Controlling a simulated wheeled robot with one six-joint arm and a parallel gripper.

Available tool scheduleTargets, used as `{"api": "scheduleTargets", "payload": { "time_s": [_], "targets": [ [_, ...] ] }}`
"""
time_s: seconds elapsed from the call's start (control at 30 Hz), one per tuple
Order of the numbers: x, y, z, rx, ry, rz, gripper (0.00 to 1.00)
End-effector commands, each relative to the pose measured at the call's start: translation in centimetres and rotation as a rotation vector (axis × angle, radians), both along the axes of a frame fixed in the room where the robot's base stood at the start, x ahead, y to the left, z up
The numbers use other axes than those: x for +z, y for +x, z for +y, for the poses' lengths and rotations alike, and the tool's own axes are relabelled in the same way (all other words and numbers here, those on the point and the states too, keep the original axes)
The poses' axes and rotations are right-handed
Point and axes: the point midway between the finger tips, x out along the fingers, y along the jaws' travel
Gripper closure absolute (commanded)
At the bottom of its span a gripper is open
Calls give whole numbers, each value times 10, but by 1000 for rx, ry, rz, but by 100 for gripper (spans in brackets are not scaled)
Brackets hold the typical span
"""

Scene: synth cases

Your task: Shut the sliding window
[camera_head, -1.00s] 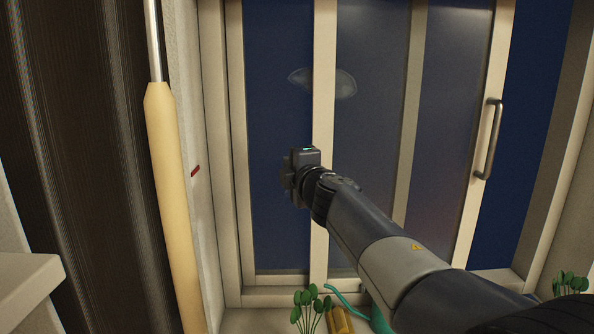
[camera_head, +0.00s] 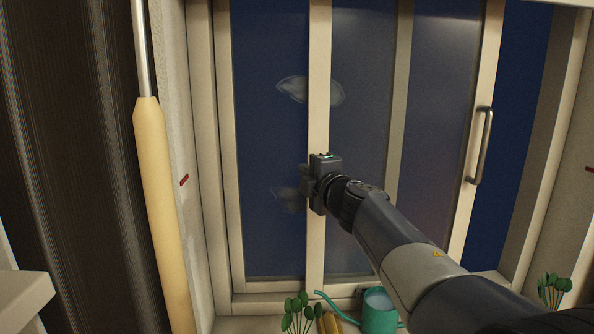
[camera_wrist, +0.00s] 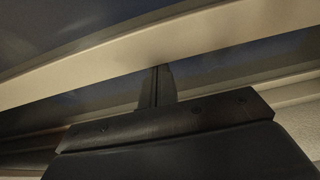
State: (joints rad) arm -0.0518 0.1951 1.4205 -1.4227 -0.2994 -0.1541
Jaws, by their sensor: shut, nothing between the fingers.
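The sliding window has cream frames and dark blue panes. Its sash, with a grey bar handle (camera_head: 481,146) on the right stile (camera_head: 466,215), stands apart from the right jamb (camera_head: 553,150), leaving a dark blue gap (camera_head: 515,140). My gripper (camera_head: 305,184) is in front of the left upright stile (camera_head: 317,95), its fingers pointing left and partly hidden by the gripper body. In the wrist view my gripper (camera_wrist: 156,78) is shut and empty, fingertips close to a cream bar (camera_wrist: 110,78) of the window. I cannot tell whether they touch it.
A teal watering can (camera_head: 379,314) and green plants (camera_head: 300,308) stand on the sill below my arm. Another plant (camera_head: 554,289) is at the right. A cream-handled pole (camera_head: 160,200) and dark curtain (camera_head: 65,170) are at the left.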

Motion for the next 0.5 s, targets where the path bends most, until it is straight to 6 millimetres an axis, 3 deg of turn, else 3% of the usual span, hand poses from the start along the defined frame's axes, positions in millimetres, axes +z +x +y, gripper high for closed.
{"api": "scheduleTargets", "payload": {
  "time_s": [0.03, 0.5],
  "targets": [
    [3, 1, -18, -17, -1, 2, 100],
    [4, 1, -143, -19, 0, 2, 100]
  ]
}}
